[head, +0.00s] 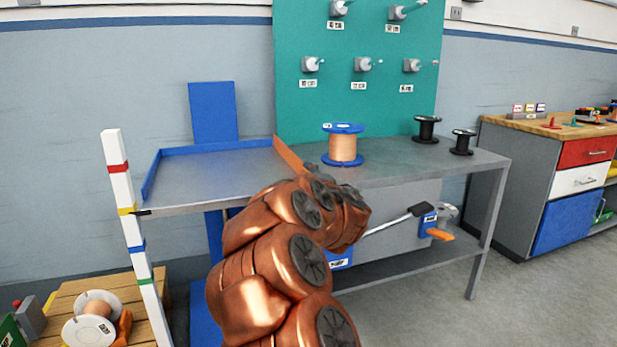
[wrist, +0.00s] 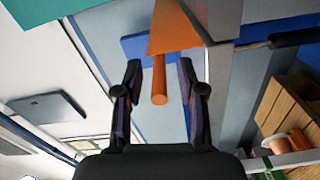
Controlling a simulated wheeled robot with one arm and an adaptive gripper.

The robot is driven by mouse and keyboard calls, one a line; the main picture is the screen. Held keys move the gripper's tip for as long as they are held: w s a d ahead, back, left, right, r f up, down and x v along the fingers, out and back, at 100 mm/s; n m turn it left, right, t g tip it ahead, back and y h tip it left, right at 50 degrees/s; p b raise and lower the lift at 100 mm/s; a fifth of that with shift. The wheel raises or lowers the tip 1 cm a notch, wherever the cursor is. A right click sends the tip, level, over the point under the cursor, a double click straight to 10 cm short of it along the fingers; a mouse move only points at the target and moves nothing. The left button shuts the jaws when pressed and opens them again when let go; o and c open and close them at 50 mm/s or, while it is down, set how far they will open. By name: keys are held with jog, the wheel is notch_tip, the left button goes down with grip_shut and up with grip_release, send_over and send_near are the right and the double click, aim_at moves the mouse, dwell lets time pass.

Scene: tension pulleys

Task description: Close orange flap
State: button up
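The orange flap (head: 288,154) shows in the head view as a narrow strip on the grey table, at the right end of the blue-edged section. Its near end is hidden behind my arm. In the wrist view the flap (wrist: 173,32) is at the top middle, with an orange rounded peg (wrist: 159,86) sticking out toward me. My gripper (wrist: 160,78) is open, one finger on each side of the peg, with visible gaps. In the head view my copper-coloured arm hides the gripper's fingers.
A copper-wound blue spool (head: 343,146) and two black spools (head: 427,128) stand on the table (head: 395,166). A black-handled lever (head: 398,219) and an orange handle (head: 440,234) are at its front. A white striped post (head: 127,200) stands at the left.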

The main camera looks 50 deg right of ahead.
jog(key=v, duration=1.2)
jog(key=shift+r, duration=0.15)
dwell(0.5)
jog(key=a+r+m+g+h+p, duration=0.1)
jog(key=a+r+m+g+p, duration=0.25)
jog(key=r+p, duration=0.45)
jog(key=a+r+m+g+p, duration=0.35)
jog(key=r+m+p, duration=0.2)
jog(key=p, duration=0.45)
jog(key=s+a+r+m+g+y+p, duration=0.1)
jog(key=s+a+g+y+p, duration=0.25)
jog(key=a+p, duration=0.65)
jog(key=s+a+r+m+g+y+p, duration=0.15)
jog(key=s+a+y+p, duration=0.35)
jog(key=a, duration=0.8)
jog(key=s+a+r+n+g+y+p, duration=0.1)
jog(key=s+a+r+g+p, duration=0.1)
jog(key=a, duration=0.5)
jog(key=s+a+r+n+g+y+p, duration=0.1)
jog(key=s+a+r+g+p, duration=0.1)
jog(key=s+a+r+p, duration=0.2)
jog(key=s+a+p, duration=0.2)
jog(key=s+a, duration=0.2)
jog(key=shift+s+g+p, duration=0.3)
jog(key=shift+s+g, duration=0.1)
